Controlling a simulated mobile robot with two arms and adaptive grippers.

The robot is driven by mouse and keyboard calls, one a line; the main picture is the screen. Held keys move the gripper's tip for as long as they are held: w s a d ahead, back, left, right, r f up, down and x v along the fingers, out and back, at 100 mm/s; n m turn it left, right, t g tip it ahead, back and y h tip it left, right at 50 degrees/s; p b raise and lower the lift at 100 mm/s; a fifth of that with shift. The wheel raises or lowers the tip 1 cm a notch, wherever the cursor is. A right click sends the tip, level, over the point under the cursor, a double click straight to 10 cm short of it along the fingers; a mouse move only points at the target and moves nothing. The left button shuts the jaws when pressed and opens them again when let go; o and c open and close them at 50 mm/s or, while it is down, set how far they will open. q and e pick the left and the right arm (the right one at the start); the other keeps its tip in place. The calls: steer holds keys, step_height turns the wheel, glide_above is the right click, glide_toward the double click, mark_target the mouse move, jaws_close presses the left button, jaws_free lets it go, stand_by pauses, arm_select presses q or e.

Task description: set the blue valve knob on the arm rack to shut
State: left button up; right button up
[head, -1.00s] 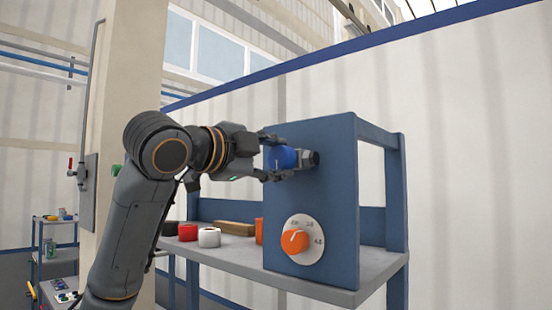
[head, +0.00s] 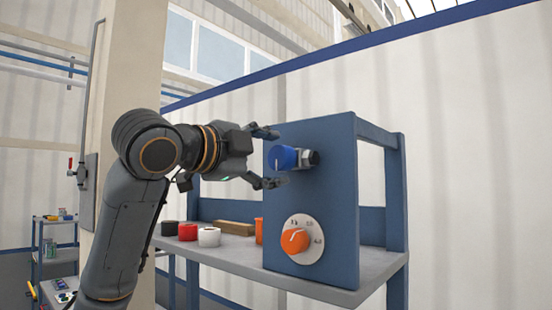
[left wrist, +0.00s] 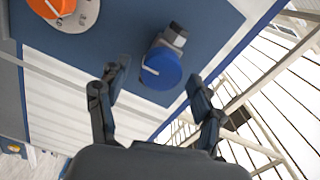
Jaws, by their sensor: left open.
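The blue valve knob (head: 281,158) sticks out on a grey metal fitting from the upper part of the blue rack panel (head: 325,200). It has a white line on its face. In the left wrist view the blue knob (left wrist: 161,70) lies beyond the fingertips, with its white mark visible. My left gripper (head: 270,158) is open, its fingers above and below the knob's near end. In the left wrist view my left gripper (left wrist: 158,75) shows both fingers spread and nothing between them gripped. My right gripper is in neither view.
An orange dial (head: 295,240) on a white marked plate sits lower on the same panel. The grey shelf (head: 240,256) holds black, red (head: 187,232) and white (head: 209,237) rolls and a wooden block (head: 235,228). A pillar stands behind my arm.

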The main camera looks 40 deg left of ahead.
arm_select(q)
steer(key=s, duration=1)
steer(key=shift+s+a, duration=0.4)
steer(key=shift+a, duration=0.05)
